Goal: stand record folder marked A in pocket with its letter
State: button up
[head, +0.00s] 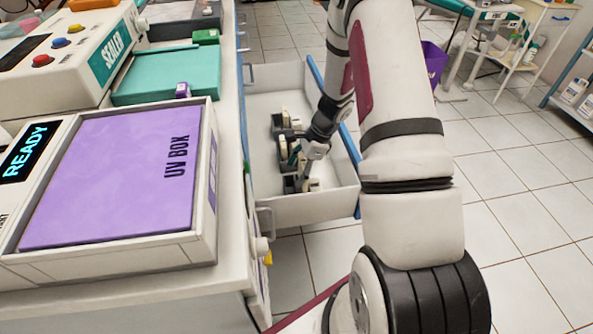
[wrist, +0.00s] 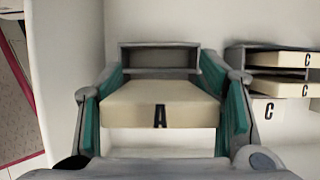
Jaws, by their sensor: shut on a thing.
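The cream record folder marked A (wrist: 160,103) is between the teal pads of my gripper (wrist: 162,88) in the wrist view. My gripper is shut on its two sides, and the black A faces the camera. A grey pocket (wrist: 160,45) lies straight beyond the folder. The folder's far end is at the pocket's opening; I cannot tell if it is inside. Any letter on this pocket is hidden. In the head view, my gripper (head: 299,163) is low inside the open drawer, among the pockets, and the folder is not clear there.
The white drawer (head: 335,203) is pulled out, with walls close around my gripper. Another grey pocket (wrist: 238,60) at right holds folders marked C (wrist: 285,88), with a C label below. The UV box (head: 120,180) stands on the counter at left. Tiled floor lies right of the drawer.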

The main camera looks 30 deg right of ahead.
jog(key=shift+f+b, duration=2)
jog(key=shift+f, duration=0.8)
jog(key=shift+o, duration=0.3)
jog(key=shift+s+d+f+b, duration=0.1)
jog(key=shift+s+f+b, duration=0.1)
jog(key=shift+b, duration=0.1)
jog(key=shift+f, duration=0.1)
jog(key=shift+c, duration=0.4)
jog(key=c, duration=0.6)
jog(key=shift+c, duration=0.2)
jog(key=shift+w+r+p, duration=0.15)
jog(key=shift+r+p, duration=0.25)
jog(key=shift+r, duration=0.2)
jog(key=o, duration=1.9)
